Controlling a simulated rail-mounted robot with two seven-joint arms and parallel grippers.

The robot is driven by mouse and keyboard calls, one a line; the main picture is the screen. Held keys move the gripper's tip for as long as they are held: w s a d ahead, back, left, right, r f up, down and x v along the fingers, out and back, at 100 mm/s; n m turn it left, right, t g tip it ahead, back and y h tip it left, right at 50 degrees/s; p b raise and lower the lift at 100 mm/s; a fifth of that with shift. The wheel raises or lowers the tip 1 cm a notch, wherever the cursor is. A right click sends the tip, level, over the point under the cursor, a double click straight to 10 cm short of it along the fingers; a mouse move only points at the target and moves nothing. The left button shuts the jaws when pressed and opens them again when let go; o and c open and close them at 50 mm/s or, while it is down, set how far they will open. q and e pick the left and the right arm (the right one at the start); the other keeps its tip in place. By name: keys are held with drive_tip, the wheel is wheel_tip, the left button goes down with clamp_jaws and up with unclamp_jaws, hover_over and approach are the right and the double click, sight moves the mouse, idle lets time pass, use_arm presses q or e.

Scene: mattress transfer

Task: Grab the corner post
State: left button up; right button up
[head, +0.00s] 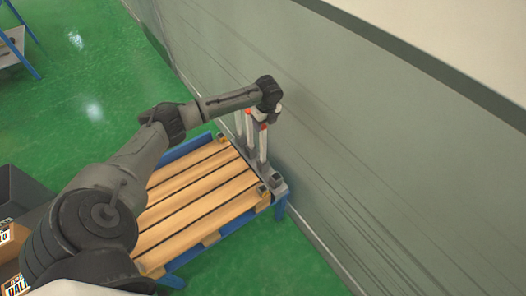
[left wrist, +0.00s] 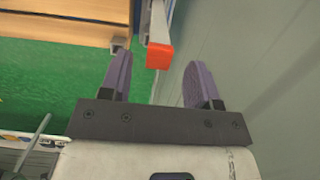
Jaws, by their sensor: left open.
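Several pale corner posts with red caps stand upright at the wall side of a wooden pallet in the head view; the nearest is a corner post (head: 263,146). My left gripper (head: 265,117) is above these posts, at the end of the stretched left arm, and hides part of their tops. In the left wrist view, my left gripper (left wrist: 156,62) is open, with two purple fingers apart. Contact with either finger cannot be told. My right gripper is not in view.
The slatted wooden pallet (head: 195,194) lies on a blue frame (head: 281,208) beside a grey wall (head: 350,130). The wall is close behind the posts. Dark boxes (head: 25,190) stand at the lower left.

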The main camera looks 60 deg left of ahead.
sight(263, 130)
use_arm(q)
drive_tip(key=shift+f+b, duration=0.4)
drive_tip(key=shift+f, duration=0.35)
drive_tip(key=f, duration=0.1)
drive_tip(key=f+b, duration=0.2)
drive_tip(key=f, duration=0.1)
drive_tip(key=shift+s+a, duration=0.15)
drive_tip(key=shift+a, duration=0.2)
drive_tip(key=shift+r, duration=0.1)
drive_tip(key=c, duration=0.3)
clamp_jaws()
